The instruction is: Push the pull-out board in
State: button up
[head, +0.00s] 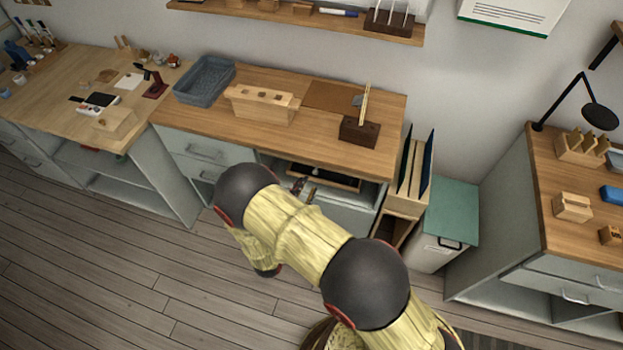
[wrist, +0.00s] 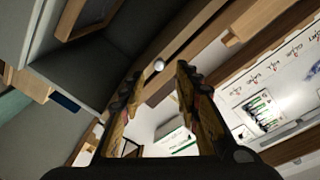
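The pull-out board (head: 342,181) shows in the head view under the front edge of the middle workbench, with a dark top and a wooden front edge. How far it sticks out is hard to tell. A small pale round knob (wrist: 158,65) shows in the wrist view on a wooden strip, which looks like the board's front. My gripper (head: 305,188) is in front of the board in the head view, and my arm hides part of the cabinet below. In the wrist view my gripper (wrist: 160,75) has its fingers apart, with the knob just beyond the gap. Contact is not visible.
The middle workbench (head: 255,140) carries a grey tray (head: 204,80), a wooden block rack (head: 262,104) and a dark block with sticks (head: 359,131). An upright wooden holder (head: 407,205) and a green-lidded bin (head: 452,211) stand to the right. Floor at left is clear.

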jog(key=shift+v, duration=2.7)
